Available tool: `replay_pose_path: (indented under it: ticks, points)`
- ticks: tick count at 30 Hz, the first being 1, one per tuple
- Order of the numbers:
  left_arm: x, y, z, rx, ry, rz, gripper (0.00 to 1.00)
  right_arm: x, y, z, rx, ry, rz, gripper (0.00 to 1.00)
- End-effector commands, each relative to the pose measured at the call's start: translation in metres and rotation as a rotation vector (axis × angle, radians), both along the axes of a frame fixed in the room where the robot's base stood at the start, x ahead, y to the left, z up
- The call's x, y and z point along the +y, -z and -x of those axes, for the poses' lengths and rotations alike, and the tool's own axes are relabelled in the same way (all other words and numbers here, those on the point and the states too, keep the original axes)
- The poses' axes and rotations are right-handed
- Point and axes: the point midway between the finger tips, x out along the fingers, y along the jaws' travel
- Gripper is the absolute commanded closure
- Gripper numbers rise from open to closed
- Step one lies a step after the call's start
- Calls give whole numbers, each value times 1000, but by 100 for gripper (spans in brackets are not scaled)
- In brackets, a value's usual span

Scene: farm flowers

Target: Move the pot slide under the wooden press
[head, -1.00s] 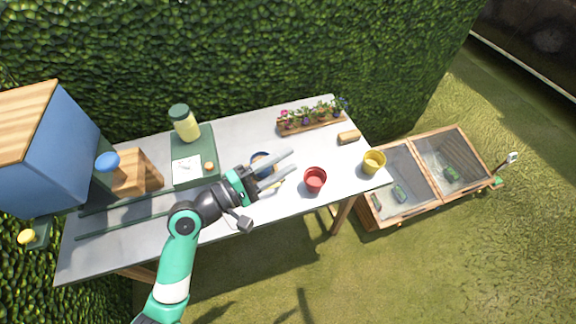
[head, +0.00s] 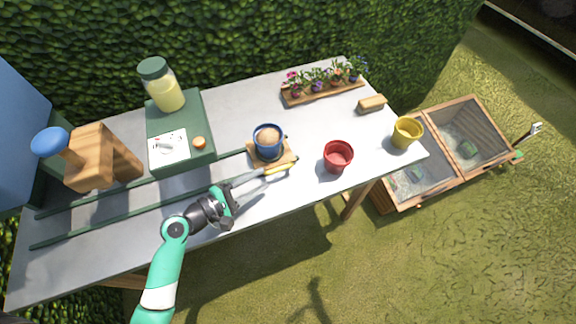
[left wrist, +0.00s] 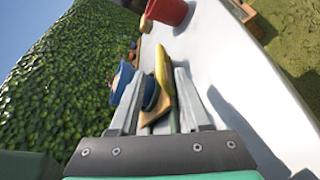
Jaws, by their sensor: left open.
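The pot slide is a small wooden plate (head: 287,157) at the right end of the green rails (head: 160,196), carrying a blue pot (head: 267,143) filled with brown soil. A yellow handle (head: 281,169) lies at its front edge. The wooden press (head: 98,160), with a blue knob, stands left over the rails. My left gripper (head: 263,176) is open, its fingertips close to the handle. In the left wrist view the handle (left wrist: 161,66) and plate (left wrist: 163,107) show between the fingers, with the blue pot (left wrist: 122,82) at left; contact cannot be told.
A green box (head: 178,130) with a yellow jar (head: 165,92) stands behind the rails. A red pot (head: 338,156) and yellow pot (head: 406,132) stand to the right. A flower planter (head: 324,90) and wooden block (head: 371,103) are at the back. The front-left tabletop is clear.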

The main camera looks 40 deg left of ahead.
Motion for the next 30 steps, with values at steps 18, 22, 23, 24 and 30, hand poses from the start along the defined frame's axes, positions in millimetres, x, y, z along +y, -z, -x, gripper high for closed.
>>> replay_pose_path:
  ticks: [18,22,23,24,30]
  points:
    - [-12,24,-105,-2,3,-1,53,0,31,0,0,0,0,50]
    - [-12,24,-110,-1,2,0,53,0,31,0,0,0,0,50]
    - [-12,24,-110,-1,2,0,53,0,31,0,0,0,0,50]
    - [-12,24,-110,-1,1,-1,53,0,31,0,0,0,0,50]
    - [-12,24,-110,-1,1,-1,67,0,31,0,0,0,0,50]
